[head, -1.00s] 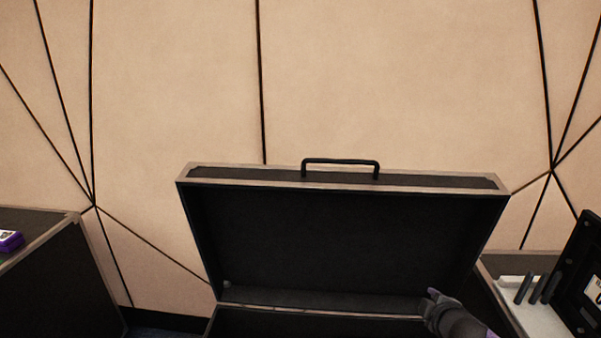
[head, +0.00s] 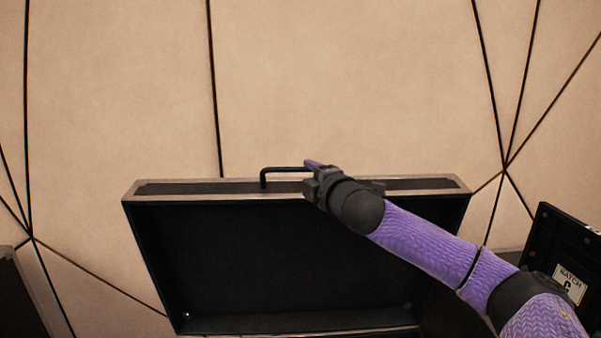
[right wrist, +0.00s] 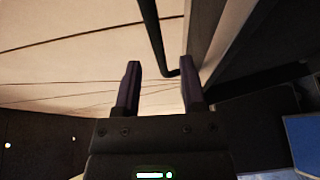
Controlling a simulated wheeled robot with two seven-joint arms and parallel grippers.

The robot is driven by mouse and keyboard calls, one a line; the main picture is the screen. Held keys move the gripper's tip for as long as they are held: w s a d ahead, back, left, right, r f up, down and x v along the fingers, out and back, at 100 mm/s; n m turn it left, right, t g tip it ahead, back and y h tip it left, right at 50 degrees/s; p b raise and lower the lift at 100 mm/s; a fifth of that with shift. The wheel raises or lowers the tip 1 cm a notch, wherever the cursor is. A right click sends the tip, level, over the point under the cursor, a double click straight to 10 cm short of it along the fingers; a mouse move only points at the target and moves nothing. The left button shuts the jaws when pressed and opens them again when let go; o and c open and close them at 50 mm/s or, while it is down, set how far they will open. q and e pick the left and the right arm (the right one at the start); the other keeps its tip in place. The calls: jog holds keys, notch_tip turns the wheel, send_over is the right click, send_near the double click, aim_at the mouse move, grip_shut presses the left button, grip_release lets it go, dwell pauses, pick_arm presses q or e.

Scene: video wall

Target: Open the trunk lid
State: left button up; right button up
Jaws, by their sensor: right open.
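The trunk lid (head: 300,260) stands raised, with its dark inner side facing me and its metal-edged rim at the top. A black bar handle (head: 278,169) is on the rim; my right gripper hides its right end. My right gripper (head: 313,164) is at the lid's top edge by the handle. In the right wrist view the open fingers (right wrist: 160,66) are apart, and the handle (right wrist: 149,28) runs across the space between and beyond them. I cannot tell whether they touch it. The lid's edge (right wrist: 222,45) is close beside the right finger. My left gripper is not in view.
A black case with a "BATCH" label (head: 569,283) stands open at the right. Another dark case edge (head: 22,295) shows at the lower left. A beige panelled wall (head: 350,80) is behind the lid. The space above the lid is clear.

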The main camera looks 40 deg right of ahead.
aim_at(303, 171)
jog(key=shift+x, duration=2.3)
grip_shut()
jog(key=shift+f, duration=0.1)
